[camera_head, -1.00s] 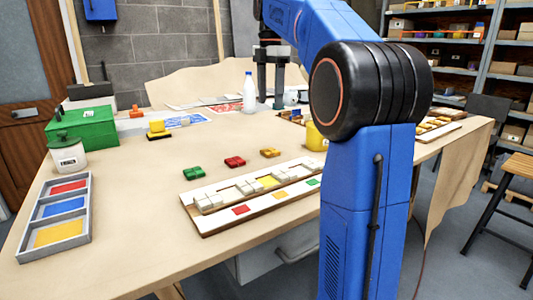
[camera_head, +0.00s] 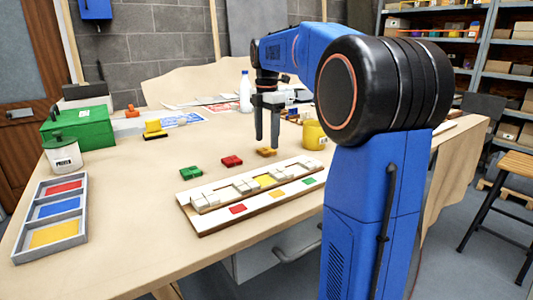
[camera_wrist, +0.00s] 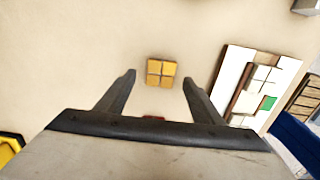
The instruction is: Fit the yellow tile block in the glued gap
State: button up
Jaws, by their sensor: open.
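The yellow tile block (camera_head: 266,152) lies on the table behind the mosaic panel. It also shows in the wrist view (camera_wrist: 161,72), as a square of small orange-yellow tiles. My gripper (camera_head: 267,141) is open and empty above the block. In the wrist view its fingertips (camera_wrist: 159,78) are apart, with the block between them in the picture. The mosaic panel (camera_head: 191,207) has white tiles and gaps in its raised row. The panel is partly in the wrist view (camera_wrist: 231,66) at right.
A green block (camera_head: 191,173) and a red block (camera_head: 232,161) lie left of the yellow one. A yellow pot (camera_head: 314,135) stands close right of my gripper. A white bottle (camera_head: 246,92) stands behind. A three-colour tray (camera_head: 84,211) is at left.

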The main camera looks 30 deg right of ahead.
aim_at(267, 150)
jog(key=shift+f, duration=1.55)
jog(key=c, duration=1.2)
jog(key=shift+r, duration=0.1)
